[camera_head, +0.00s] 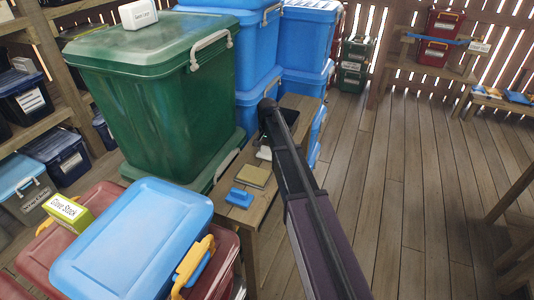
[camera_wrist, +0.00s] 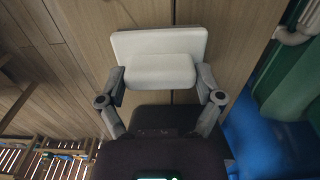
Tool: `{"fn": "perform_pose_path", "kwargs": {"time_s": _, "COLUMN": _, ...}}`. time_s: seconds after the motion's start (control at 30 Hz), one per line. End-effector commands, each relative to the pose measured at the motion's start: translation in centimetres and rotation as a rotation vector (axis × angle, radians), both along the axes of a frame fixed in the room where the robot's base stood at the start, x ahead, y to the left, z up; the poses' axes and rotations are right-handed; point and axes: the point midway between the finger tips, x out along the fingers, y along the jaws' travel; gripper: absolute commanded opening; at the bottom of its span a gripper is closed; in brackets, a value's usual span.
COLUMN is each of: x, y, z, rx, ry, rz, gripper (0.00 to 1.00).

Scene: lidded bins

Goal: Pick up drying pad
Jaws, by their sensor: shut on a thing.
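My gripper (camera_wrist: 160,88) has its two fingers closed against the sides of a pale grey-white pad (camera_wrist: 160,45). The pad is a flat slab with a smaller rounded block on its near side, and the fingers hold that block. I take it for the drying pad, but no label shows. In the head view a small white thing (camera_head: 264,153), likely the same pad, shows just below the end of my arm, over the small wooden bench (camera_head: 232,215). My gripper's fingers are mostly hidden there by my arm. I cannot tell whether the pad touches the bench.
A tan pad (camera_head: 252,177) and a blue object (camera_head: 239,198) lie on the bench. A large green bin (camera_head: 155,95) and stacked blue bins (camera_head: 305,45) stand close beside it. A blue-lidded bin (camera_head: 130,240) is nearer. The floor (camera_head: 410,160) to the right is open.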

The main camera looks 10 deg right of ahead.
Motion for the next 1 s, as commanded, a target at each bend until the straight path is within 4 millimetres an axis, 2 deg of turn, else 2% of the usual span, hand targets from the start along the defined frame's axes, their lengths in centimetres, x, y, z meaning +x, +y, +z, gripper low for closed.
{"fn": "perform_pose_path", "kwargs": {"time_s": 0.37, "x": 0.0, "y": 0.0, "z": 0.8, "rx": 0.000, "ry": 0.000, "rz": 0.000, "gripper": 0.35}}
{"fn": "perform_pose_path", "kwargs": {"time_s": 0.77, "x": 0.0, "y": 0.1, "z": 3.9, "rx": 0.002, "ry": 0.001, "rz": 0.001, "gripper": 0.35}}
{"fn": "perform_pose_path", "kwargs": {"time_s": 1.0, "x": -5.9, "y": 0.7, "z": 4.1, "rx": 0.002, "ry": 0.001, "rz": 0.002, "gripper": 0.35}}
